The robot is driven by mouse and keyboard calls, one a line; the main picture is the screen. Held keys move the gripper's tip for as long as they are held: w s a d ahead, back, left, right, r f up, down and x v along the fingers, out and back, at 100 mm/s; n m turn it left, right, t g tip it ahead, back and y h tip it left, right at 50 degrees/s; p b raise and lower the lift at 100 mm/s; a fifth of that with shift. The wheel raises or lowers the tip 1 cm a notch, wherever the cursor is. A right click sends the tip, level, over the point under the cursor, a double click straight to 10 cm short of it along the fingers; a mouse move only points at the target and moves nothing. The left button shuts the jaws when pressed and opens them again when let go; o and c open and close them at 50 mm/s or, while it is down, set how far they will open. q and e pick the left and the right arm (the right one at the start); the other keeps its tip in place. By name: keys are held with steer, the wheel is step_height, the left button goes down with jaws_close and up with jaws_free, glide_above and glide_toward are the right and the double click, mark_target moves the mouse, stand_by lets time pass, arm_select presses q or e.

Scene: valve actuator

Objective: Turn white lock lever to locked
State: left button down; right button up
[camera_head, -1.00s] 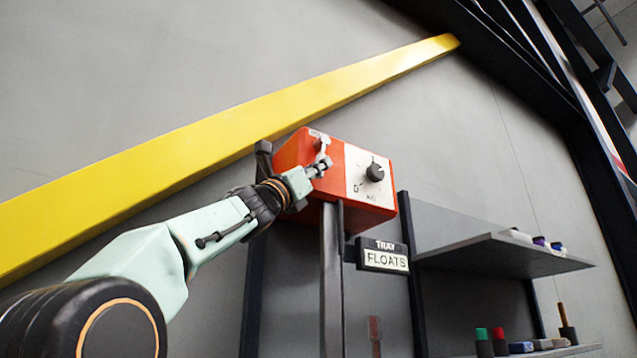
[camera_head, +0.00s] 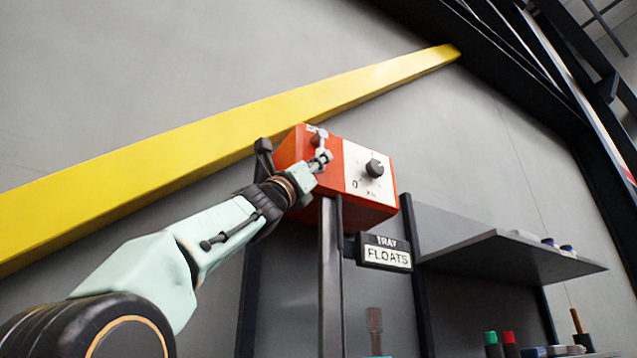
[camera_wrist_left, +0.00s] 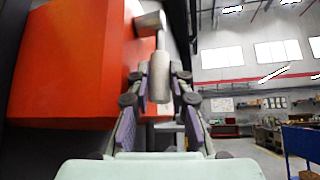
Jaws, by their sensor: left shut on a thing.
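The white lock lever (camera_head: 321,139) is on the left part of the front of the orange-red actuator box (camera_head: 372,214). In the left wrist view the lever (camera_wrist_left: 160,72) hangs from a pivot at the box's edge, with its lower end between my fingers. My left gripper (camera_head: 322,158) is shut on the lever's lower end. In the left wrist view the fingers (camera_wrist_left: 160,100) flank it on both sides, and the orange-red box (camera_wrist_left: 68,62) fills the left. My right gripper is in neither view.
A black knob (camera_head: 375,168) sits on the box's white dial plate. A dark post (camera_head: 331,285) stands below the box. A "TRAY FLOATS" sign (camera_head: 385,253) and a shelf (camera_head: 505,256) are at right. A yellow beam (camera_head: 200,140) crosses the wall behind.

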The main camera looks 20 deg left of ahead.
arm_select(q)
steer(key=shift+s+r, duration=0.1)
steer(key=shift+r, duration=0.05)
steer(key=c, duration=1.3)
jaws_free()
steer(key=shift+s, duration=0.1)
steer(key=shift+o, duration=0.5)
